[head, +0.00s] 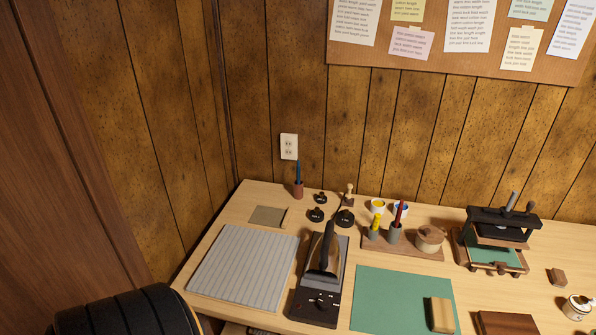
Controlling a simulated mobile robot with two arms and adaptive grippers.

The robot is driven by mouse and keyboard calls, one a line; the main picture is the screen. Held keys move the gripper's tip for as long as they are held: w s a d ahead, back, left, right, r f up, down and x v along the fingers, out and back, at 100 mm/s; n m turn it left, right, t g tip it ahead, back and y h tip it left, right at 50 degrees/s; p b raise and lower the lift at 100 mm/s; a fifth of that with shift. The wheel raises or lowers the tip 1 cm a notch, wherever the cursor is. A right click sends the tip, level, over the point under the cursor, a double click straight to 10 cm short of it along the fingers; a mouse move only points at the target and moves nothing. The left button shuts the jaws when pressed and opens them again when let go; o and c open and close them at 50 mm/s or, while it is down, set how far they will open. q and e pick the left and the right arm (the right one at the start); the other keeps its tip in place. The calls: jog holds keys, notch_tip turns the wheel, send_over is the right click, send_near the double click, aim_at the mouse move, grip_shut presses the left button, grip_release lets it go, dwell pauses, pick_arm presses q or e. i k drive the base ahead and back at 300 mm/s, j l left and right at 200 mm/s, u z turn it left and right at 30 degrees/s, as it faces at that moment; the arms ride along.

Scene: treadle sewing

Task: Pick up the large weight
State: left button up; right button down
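Several small black weights with knobs stand at the back of the wooden table, left of centre. One black weight (344,219) is at the right of the group, another (316,215) is to its left, and a smaller one (320,198) is behind. The two front ones look close in size, so I cannot tell surely which is the large weight; their markings are too small to read. Neither of my grippers is in view.
A grey ribbed pad (243,268) lies left, a green mat (403,300) right. A brown holder (298,189) stands behind; a wooden tray (404,250) with pots and a press (497,225) are to the right.

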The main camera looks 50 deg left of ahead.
aim_at(345, 219)
jog(key=u, duration=1.2)
jog(key=k+j, duration=0.05)
